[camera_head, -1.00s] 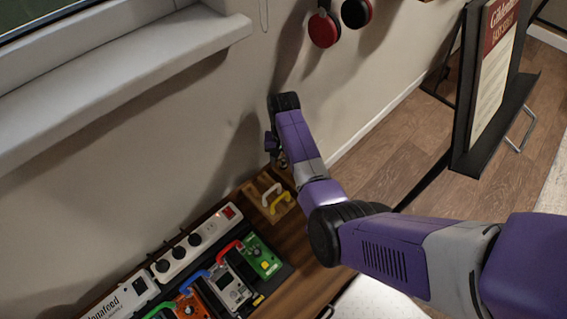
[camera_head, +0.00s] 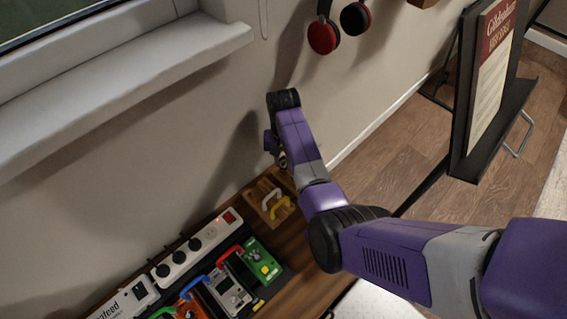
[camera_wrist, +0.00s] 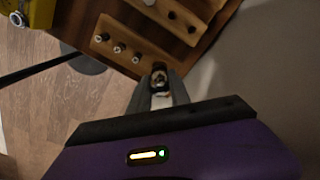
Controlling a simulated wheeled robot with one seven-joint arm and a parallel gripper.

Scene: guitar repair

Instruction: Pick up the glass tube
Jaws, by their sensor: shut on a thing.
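In the wrist view, my gripper (camera_wrist: 158,98) is shut on a small glass tube (camera_wrist: 158,78), which shows between the fingertips with a dark end and a bright glint. Most of the tube is hidden by the fingers. The tube appears to be held above the wooden surface, apart from the wooden rack (camera_wrist: 151,62). In the head view, my gripper (camera_head: 281,160) hangs near the wall, mostly hidden behind my wrist; the tube cannot be made out there.
A wooden block with white and yellow handles (camera_head: 268,197) lies below my gripper. A power strip (camera_head: 190,249) and coloured pedals (camera_head: 261,262) stand at lower left. Headphones (camera_head: 323,36) hang on the wall. A black sign stand (camera_head: 466,150) is at right.

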